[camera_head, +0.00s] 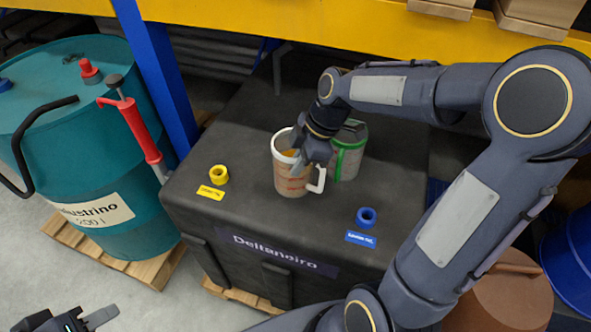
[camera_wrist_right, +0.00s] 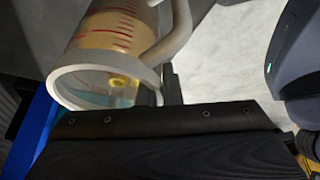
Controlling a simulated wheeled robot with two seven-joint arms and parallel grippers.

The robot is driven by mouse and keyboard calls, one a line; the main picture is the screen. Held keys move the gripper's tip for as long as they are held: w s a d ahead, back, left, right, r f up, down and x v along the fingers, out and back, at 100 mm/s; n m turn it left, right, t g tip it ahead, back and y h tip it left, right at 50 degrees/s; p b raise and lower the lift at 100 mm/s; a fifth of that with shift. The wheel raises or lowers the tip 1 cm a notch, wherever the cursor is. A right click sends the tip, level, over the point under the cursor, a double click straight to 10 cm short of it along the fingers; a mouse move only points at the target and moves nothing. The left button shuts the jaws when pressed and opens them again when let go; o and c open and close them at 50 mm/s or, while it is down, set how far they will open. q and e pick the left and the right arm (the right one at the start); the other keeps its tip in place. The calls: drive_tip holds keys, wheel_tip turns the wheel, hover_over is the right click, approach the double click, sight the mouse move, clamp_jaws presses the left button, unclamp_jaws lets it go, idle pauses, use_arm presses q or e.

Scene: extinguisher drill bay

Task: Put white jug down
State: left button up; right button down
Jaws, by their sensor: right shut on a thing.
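The white jug (camera_head: 287,177) is a see-through measuring jug with a white rim, white handle, red marks and a tan content. It is upright over the middle of the black case top (camera_head: 245,135); I cannot tell whether its base touches. My right gripper (camera_head: 300,163) reaches down at its rim and handle side and is shut on it. The jug's rim and handle also show close up in the right wrist view (camera_wrist_right: 113,45). My left gripper (camera_head: 85,319) is at the lower left edge, partly cut off, away from the case.
A green-handled jug (camera_head: 350,160) stands just behind right of the white jug. A yellow ring (camera_head: 218,175) and a blue ring (camera_head: 366,217) sit near the case's front edge with labels. A teal drum (camera_head: 85,150) with a red pump stands left. A yellow beam crosses behind.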

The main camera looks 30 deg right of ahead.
sight(296, 195)
drive_tip(key=shift+w+a+f, duration=0.1)
drive_tip(key=shift+w+f, duration=0.1)
drive_tip(key=shift+f, duration=0.8)
drive_tip(key=shift+w+a+f, duration=0.1)
drive_tip(key=shift+w+f, duration=0.05)
drive_tip(key=shift+f, duration=0.8)
drive_tip(key=c, duration=1.6)
unclamp_jaws()
